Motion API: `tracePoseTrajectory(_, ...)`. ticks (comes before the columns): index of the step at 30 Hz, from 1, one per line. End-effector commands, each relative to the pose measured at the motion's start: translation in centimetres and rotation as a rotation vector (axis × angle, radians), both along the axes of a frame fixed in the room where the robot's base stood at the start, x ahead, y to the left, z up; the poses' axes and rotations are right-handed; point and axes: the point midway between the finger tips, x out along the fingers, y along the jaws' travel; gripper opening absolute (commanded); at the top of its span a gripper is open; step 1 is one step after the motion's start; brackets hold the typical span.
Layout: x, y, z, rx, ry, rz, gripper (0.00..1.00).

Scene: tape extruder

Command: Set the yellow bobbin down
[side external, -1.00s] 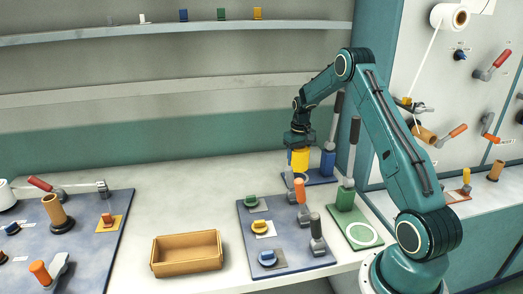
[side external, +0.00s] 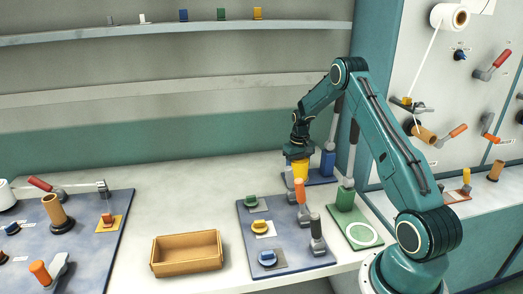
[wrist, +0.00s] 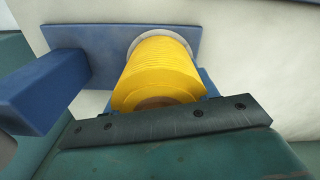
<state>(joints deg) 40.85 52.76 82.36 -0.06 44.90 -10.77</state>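The yellow bobbin (side external: 300,170) is a ribbed cylinder held upright under my gripper (side external: 298,154). In the wrist view the bobbin (wrist: 158,72) shows its near end against a dark bolted bar of my gripper; the fingertips are not clearly seen. My gripper appears shut on the bobbin's upper end. The bobbin's lower end is over a pale round disc (wrist: 182,37) on the blue base plate (wrist: 112,50). I cannot tell whether it touches the disc. In the side view an orange-handled clamp (side external: 300,190) partly hides the bobbin's lower part.
A blue block (side external: 328,163) with a tall lever stands right beside the bobbin. A green lever stand (side external: 346,196) is nearer the front. A slate board (side external: 246,225) carries small green, yellow and blue pieces. A tan open box (side external: 186,267) stands left; the table behind it is clear.

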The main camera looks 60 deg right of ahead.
Motion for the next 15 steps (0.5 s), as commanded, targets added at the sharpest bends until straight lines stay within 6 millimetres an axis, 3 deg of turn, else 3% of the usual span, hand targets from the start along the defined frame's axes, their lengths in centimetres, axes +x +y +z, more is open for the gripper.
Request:
tracePoseTrajectory(2,-0.01,0.01,0.0,0.0,0.0,0.0,0.74)
tracePoseTrajectory(15,-0.01,0.0,0.38,0.0,0.0,0.0,0.74)
